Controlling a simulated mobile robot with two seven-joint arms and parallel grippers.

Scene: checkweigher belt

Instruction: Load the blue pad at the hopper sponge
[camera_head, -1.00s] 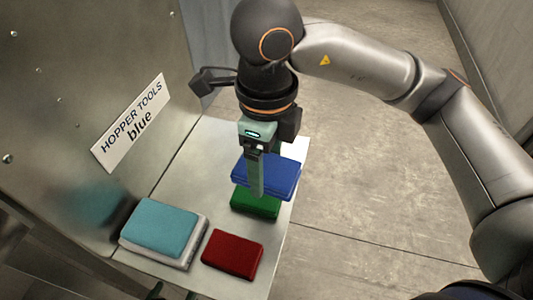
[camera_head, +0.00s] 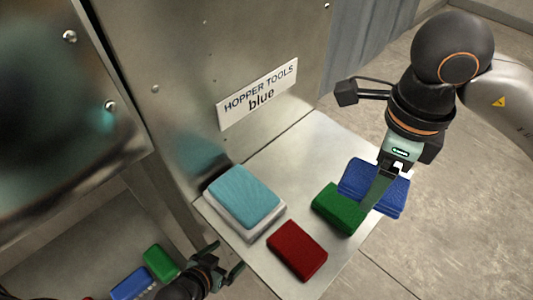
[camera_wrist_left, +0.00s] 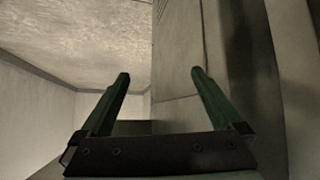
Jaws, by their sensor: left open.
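The blue pad (camera_head: 388,192) is at the right end of the metal shelf (camera_head: 288,168), beside a green pad (camera_head: 336,206). My right gripper (camera_head: 375,195) points down in front of the blue pad, its fingers seen edge-on as one bar. I cannot tell whether they grip it. A light-blue sponge (camera_head: 243,195) lies on a white base (camera_head: 226,214) at the shelf's left end, below the "HOPPER TOOLS blue" sign (camera_head: 258,93). My left gripper (camera_head: 227,257) is open, low and left of the shelf's front edge. Its empty fingers show in the left wrist view (camera_wrist_left: 160,74).
A red pad (camera_head: 297,249) lies near the shelf's front edge. Below left, a green item (camera_head: 160,262) and a blue item (camera_head: 130,284) lie on a lower surface. A steel wall (camera_head: 185,70) rises behind the shelf. The shelf's middle is bare.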

